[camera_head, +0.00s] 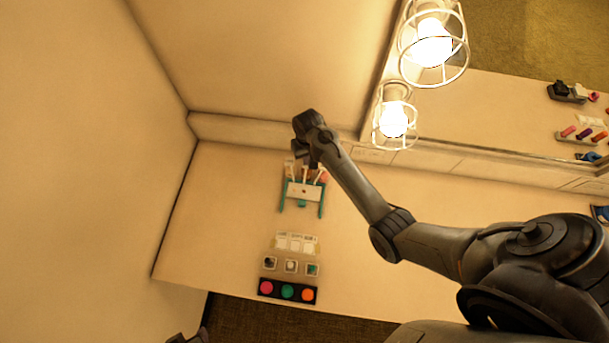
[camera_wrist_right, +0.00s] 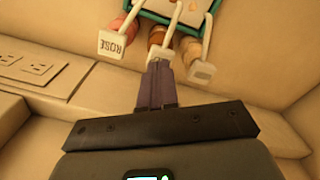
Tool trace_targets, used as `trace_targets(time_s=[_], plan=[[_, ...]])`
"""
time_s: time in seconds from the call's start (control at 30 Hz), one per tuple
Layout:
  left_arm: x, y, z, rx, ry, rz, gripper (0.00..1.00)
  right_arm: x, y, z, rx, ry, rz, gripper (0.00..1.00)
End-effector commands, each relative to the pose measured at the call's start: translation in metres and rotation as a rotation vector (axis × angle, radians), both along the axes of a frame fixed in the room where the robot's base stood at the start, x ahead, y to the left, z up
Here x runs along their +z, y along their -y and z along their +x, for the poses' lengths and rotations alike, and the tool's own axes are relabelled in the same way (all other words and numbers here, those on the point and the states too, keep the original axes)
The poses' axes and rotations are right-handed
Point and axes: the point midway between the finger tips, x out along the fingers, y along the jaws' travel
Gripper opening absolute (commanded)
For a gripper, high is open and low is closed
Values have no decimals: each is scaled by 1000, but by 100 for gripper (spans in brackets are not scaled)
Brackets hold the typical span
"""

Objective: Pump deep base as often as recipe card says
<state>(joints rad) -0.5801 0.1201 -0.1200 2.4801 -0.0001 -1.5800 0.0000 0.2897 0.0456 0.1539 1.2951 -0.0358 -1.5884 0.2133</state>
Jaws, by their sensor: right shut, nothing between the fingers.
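My right gripper (camera_head: 303,158) is shut and empty over the back of the pump rack (camera_head: 303,193), which has teal legs and a pale front. In the right wrist view its closed fingertips (camera_wrist_right: 157,72) are at the middle pump's head (camera_wrist_right: 158,52); contact is unclear. That bottle looks brown; its label is unreadable. Left of it is a pink pump labelled ROSE (camera_wrist_right: 117,44), right of it a tan pump (camera_wrist_right: 199,72). The recipe card (camera_head: 297,243) lies in front of the rack, too small to read. A dark tip, apparently my left gripper (camera_head: 188,338), shows at the bottom edge.
Three small square pots (camera_head: 291,266) stand below the card, then a black strip (camera_head: 276,293) with pink, green and orange discs. Two caged lamps (camera_head: 394,120) are right of the gripper. A mirror (camera_head: 490,105) runs along the back right.

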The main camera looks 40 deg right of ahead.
Motion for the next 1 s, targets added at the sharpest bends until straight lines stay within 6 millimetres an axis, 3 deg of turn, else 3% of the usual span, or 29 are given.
trace_targets(time_s=[1.0], plan=[[-12, 0, 0, 0, 0, 0, 43, -26, 0, 0, 0, 0, 0, 0]])
